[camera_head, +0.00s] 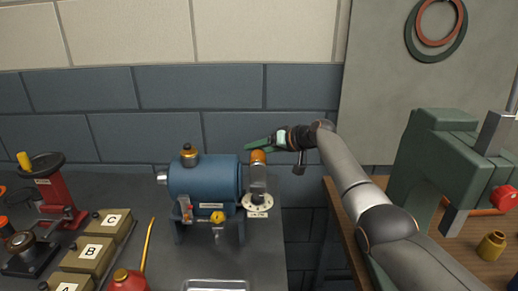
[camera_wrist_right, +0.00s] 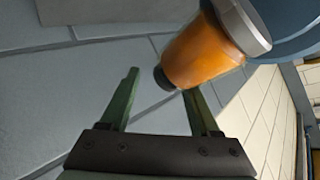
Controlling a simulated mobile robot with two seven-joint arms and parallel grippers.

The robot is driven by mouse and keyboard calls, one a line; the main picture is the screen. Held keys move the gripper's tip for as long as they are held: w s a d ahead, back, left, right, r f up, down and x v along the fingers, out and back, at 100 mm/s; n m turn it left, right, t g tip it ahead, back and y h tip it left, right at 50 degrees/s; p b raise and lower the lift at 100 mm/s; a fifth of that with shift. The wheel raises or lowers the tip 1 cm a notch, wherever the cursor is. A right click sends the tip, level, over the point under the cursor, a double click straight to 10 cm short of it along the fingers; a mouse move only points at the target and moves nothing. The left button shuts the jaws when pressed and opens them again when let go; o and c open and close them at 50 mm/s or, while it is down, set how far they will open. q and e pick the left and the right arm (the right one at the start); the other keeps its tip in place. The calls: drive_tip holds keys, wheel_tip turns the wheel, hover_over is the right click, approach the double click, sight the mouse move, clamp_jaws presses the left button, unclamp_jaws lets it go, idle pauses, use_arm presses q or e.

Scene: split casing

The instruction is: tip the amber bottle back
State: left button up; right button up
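The amber bottle (camera_head: 258,158) shows at the right end of the blue pump housing (camera_head: 205,180), with a grey metal part below it. In the right wrist view the amber bottle (camera_wrist_right: 203,50) has a dark tip at one end and a silver collar at the other. My right gripper (camera_head: 252,145) reaches in from the right, its green fingers close by the bottle's top in the picture. My left gripper is not in view.
A white round dial (camera_head: 258,203) is below the bottle. Boxes lettered A, B and C (camera_head: 110,222), a red oil can (camera_head: 130,280) and a red stand (camera_head: 55,190) are to the left. A green press (camera_head: 430,155) stands on the wooden bench at right. A wall is behind.

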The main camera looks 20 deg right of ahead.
drive_tip(key=shift+s+a+f+g, duration=0.15)
drive_tip(key=shift+s+a+f, duration=0.1)
drive_tip(key=shift+f, duration=0.3)
drive_tip(key=shift+s+a+f+g, duration=0.1)
drive_tip(key=shift+a+f+g, duration=0.1)
drive_tip(key=shift+f, duration=0.35)
drive_tip(key=shift+v, duration=1.15)
drive_tip(key=v, duration=0.7)
drive_tip(key=w+r+v, duration=0.1)
drive_tip(key=v, duration=0.3)
drive_tip(key=shift+s+d+r+b, duration=0.15)
drive_tip(key=shift+s+b, duration=0.05)
drive_tip(key=shift+b, duration=0.1)
drive_tip(key=shift+s, duration=0.1)
